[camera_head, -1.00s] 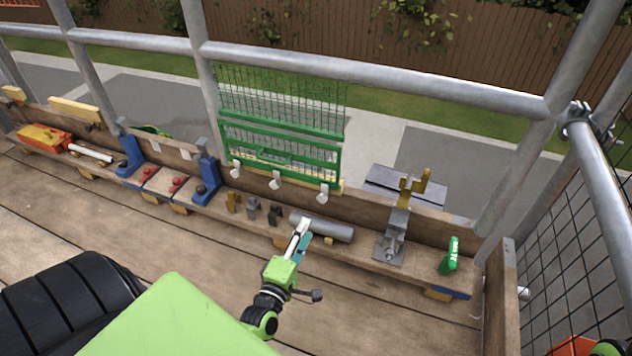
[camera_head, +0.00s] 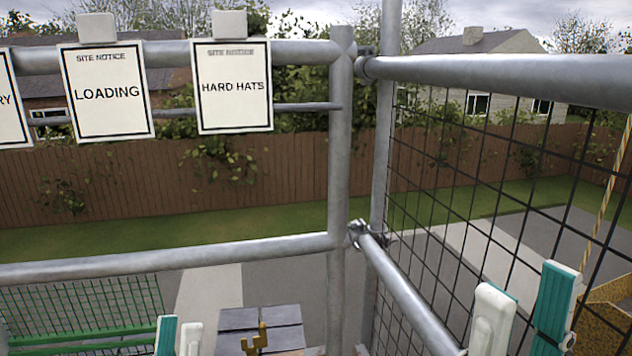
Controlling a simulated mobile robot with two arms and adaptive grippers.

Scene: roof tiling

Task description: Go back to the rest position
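My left gripper (camera_head: 179,338) shows at the bottom edge, left of the middle. Only the tips of its teal and white fingers are in view, side by side, and I cannot tell how far apart they are. Nothing shows between them. My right gripper (camera_head: 524,305) shows at the lower right, upright in front of the mesh. Its two white and teal fingers stand apart with an empty gap. The arms behind both grippers are out of view.
Scaffold rails (camera_head: 210,250) and a post (camera_head: 340,180) stand ahead. A black mesh panel (camera_head: 470,190) is at the right. A green rack (camera_head: 85,310), a brass-coloured fitting (camera_head: 254,341) and a grey slab (camera_head: 262,322) show low down. Site notices (camera_head: 234,88) hang at the upper left.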

